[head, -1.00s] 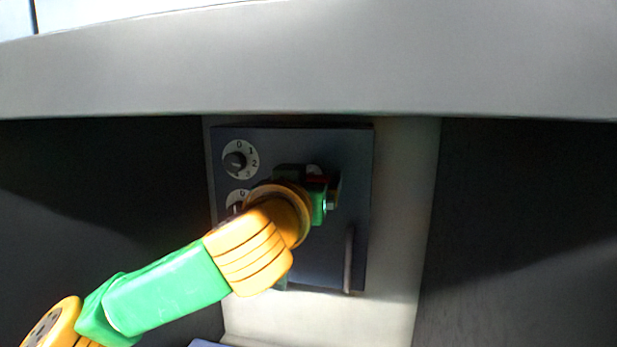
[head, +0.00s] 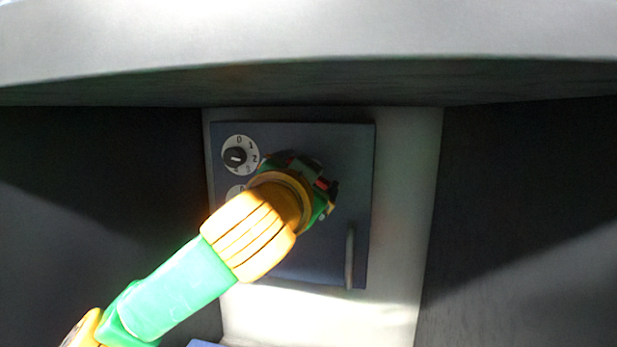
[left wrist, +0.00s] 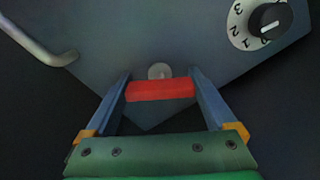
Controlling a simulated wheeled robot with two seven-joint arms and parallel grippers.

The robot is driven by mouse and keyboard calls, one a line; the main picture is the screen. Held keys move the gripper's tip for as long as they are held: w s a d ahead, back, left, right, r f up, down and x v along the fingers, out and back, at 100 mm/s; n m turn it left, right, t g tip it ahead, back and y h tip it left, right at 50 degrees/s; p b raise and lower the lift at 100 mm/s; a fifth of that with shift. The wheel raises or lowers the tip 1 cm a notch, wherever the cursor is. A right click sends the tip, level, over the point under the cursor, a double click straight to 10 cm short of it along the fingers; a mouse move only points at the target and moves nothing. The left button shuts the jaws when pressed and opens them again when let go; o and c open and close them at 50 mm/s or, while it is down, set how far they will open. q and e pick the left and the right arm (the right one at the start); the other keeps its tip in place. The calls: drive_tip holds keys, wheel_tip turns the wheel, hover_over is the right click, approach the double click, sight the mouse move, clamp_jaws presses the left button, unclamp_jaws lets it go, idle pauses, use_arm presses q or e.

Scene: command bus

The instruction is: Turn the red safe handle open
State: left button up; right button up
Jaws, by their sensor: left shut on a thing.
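The red safe handle (left wrist: 160,90) shows in the left wrist view as a red bar between my left gripper's two fingers. My left gripper (left wrist: 160,94) is shut on it, one finger at each end. In the head view my left gripper (head: 322,190) is at the safe door and tilted, and it hides most of the handle. The dark blue-grey safe door (head: 335,150) is flat against its frame as far as I can see. My right gripper is not in view.
A numbered dial (head: 240,156) is at the door's upper left; a second dial below it is mostly hidden by my arm. A grey vertical pull bar (head: 350,257) is at the door's lower right. A pale ledge (head: 300,45) overhangs the safe, with dark walls at both sides.

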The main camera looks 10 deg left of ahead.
use_arm(q)
drive_tip(key=m, duration=0.9)
drive_tip(key=shift+s+p, duration=0.1)
drive_tip(key=shift+p, duration=0.2)
drive_tip(key=shift+s+f+m, duration=0.1)
drive_tip(key=shift+f+m, duration=0.05)
drive_tip(key=shift+m, duration=0.75)
drive_tip(key=shift+s, duration=0.1)
